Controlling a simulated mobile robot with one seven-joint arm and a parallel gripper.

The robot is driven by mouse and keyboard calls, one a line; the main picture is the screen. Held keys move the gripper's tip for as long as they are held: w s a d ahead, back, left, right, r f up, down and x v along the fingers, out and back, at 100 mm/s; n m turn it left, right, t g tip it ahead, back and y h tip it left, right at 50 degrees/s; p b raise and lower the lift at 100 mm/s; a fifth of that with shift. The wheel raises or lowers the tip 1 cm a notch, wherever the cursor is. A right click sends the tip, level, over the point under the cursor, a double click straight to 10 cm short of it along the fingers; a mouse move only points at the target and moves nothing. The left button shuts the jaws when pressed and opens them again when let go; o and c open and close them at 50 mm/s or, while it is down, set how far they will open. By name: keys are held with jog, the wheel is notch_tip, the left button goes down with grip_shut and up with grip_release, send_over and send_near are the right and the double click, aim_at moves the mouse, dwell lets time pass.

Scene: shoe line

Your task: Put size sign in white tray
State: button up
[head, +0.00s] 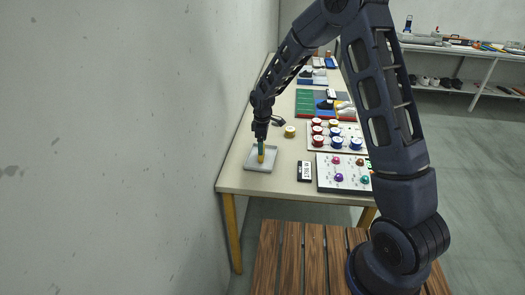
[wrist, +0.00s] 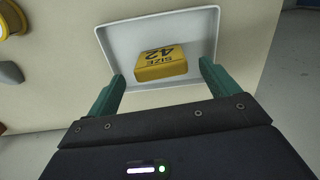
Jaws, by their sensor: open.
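The size sign (wrist: 161,63) is a yellow block marked "SIZE 42". In the wrist view it lies inside the white tray (wrist: 206,26), near the tray's side closest to my gripper. In the head view the white tray (head: 251,165) sits at the near left corner of the table, and the yellow sign (head: 261,157) shows only in part. My gripper (wrist: 160,80) is open, its two green fingers apart on either side of the sign with gaps to it. In the head view my gripper (head: 261,149) points down over the tray.
A small "SIZE" display (head: 305,171) stands right of the tray, beside a board with coloured knobs (head: 343,173). Behind are a board of red, yellow and blue spools (head: 335,136) and a lone yellow spool (head: 290,131). A wall borders the table's left.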

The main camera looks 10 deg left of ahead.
notch_tip(320, 180, up, 7)
jog(key=shift+f, duration=0.2)
jog(key=shift+d+r, duration=0.2)
jog(key=shift+d, duration=0.05)
jog(key=s+d+r+m+t, duration=0.1)
jog(key=s+d+r+m, duration=0.25)
jog(key=d+r, duration=0.7)
jog(key=s+d+r+m+t, duration=0.1)
jog(key=s+d+r+m, duration=0.2)
jog(key=d+r+m, duration=0.7)
jog(key=s+d+r+m+t, duration=0.2)
jog(key=s+d+r+m, duration=0.1)
jog(key=s+d, duration=1.6)
jog(key=shift+s+d+m+t, duration=0.3)
jog(key=shift+s+d+m, duration=0.05)
jog(key=shift+s+m, duration=0.45)
